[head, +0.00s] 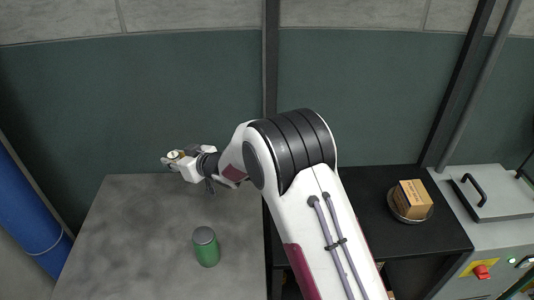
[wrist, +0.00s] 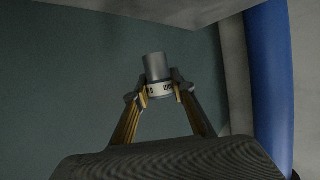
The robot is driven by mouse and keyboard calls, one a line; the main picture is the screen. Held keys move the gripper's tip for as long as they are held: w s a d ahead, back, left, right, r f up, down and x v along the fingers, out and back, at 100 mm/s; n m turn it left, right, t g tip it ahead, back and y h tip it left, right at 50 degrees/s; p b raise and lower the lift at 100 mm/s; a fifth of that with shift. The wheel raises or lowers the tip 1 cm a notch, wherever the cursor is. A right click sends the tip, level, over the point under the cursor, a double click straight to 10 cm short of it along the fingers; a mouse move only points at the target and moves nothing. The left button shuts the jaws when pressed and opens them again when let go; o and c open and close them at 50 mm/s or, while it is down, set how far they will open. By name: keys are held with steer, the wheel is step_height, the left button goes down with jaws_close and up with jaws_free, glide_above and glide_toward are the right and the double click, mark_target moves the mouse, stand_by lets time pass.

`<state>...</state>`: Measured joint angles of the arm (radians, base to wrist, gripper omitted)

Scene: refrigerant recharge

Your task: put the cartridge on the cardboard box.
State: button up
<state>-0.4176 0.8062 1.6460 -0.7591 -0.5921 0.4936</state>
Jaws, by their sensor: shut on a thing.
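The cartridge (wrist: 156,68) is a grey cylinder with a pale printed band, between the fingertips in the wrist view. My gripper (wrist: 161,92) is shut on it around the band. In the head view my gripper (head: 176,161) is at the far left edge area of the grey table, pointing left, and the held piece is small and partly hidden by the fingers. The cardboard box (head: 412,197) is brown and sits in a round metal dish on the dark table at the right, far from my gripper.
A green can with a grey lid (head: 206,248) stands on the grey table (head: 130,230). A blue cylinder (head: 30,205) stands at the left. A dark post divides the back wall. A grey machine with a red switch (head: 482,271) is at the right, beside the dark table (head: 440,236).

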steer(key=s+d+r+m+t+h, duration=0.1)
steer(key=s+d+r+m+h, duration=0.1)
steer(key=d, duration=2.2)
steer(key=s+d+r+m+t+h, duration=0.2)
steer(key=s+d+r+m+h, duration=0.1)
steer(key=d, duration=2.1)
steer(key=s+d+r+m+t+h, duration=0.1)
steer(key=s+d+m+h, duration=0.3)
steer(key=d, duration=2)
steer(key=shift+s+d+r+t, duration=0.3)
steer(key=shift+s+r, duration=0.35)
steer(key=shift+s, duration=0.35)
steer(key=shift+f, duration=3.15)
